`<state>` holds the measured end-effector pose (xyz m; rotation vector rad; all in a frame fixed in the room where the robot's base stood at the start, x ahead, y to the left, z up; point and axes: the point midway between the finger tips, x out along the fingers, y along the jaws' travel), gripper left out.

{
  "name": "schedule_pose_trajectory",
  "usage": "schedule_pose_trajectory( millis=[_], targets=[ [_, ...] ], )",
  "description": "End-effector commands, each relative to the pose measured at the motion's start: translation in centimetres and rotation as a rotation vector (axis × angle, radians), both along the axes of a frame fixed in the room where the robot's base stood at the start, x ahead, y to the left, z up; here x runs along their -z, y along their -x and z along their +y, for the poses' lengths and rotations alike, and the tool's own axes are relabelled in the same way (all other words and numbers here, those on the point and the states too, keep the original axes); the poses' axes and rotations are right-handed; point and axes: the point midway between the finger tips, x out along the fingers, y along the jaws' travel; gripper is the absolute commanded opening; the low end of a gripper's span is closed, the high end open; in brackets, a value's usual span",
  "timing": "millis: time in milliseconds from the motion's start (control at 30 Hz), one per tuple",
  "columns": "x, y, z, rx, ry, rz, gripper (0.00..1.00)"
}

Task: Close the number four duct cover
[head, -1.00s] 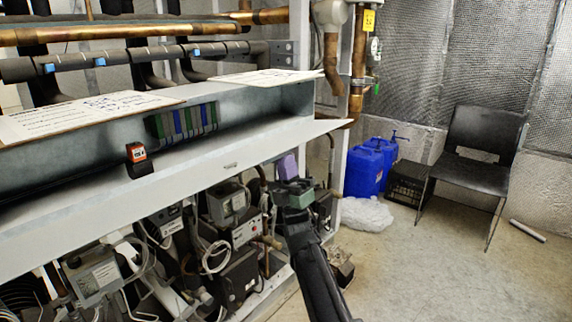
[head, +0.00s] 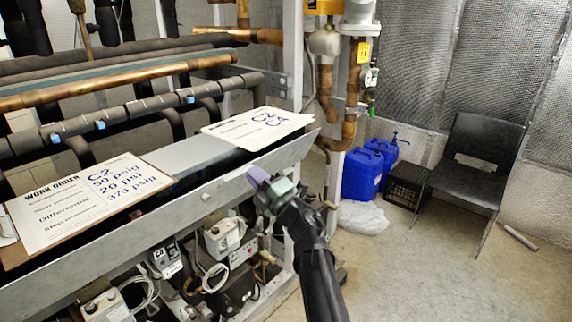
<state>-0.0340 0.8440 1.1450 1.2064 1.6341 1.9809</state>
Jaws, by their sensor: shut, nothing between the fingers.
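The duct cover (head: 150,231) is a long grey metal panel along the front of the duct (head: 198,157), with a small catch (head: 206,197) near its middle. It is swung up and leans outward a little. A narrow dark gap shows between its upper edge and the duct top toward the right. My gripper (head: 256,178) is shut and empty, with its purple tip at the outer face of the cover, right of the catch. I cannot tell whether it touches. No number four is readable on the cover. The inside of the duct is mostly hidden.
A work order board (head: 80,205) and a second board (head: 257,128) lie on the duct top. Compressor parts and cables (head: 222,240) sit below. Blue jugs (head: 362,173) and a black chair (head: 472,165) stand right, with clear floor (head: 430,275) in front.

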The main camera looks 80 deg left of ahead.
Motion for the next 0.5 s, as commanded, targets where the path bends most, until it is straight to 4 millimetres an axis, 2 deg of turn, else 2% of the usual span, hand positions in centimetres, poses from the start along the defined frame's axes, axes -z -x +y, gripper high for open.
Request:
schedule_pose_trajectory(
  millis=[33, 500],
  targets=[
    [-1.7, 0.4, 0.5, -0.002, 0.025, -0.023, 0.0],
    [-2.6, 3.1, 3.6, -0.001, 0.044, -0.04, 0.0]
  ],
)
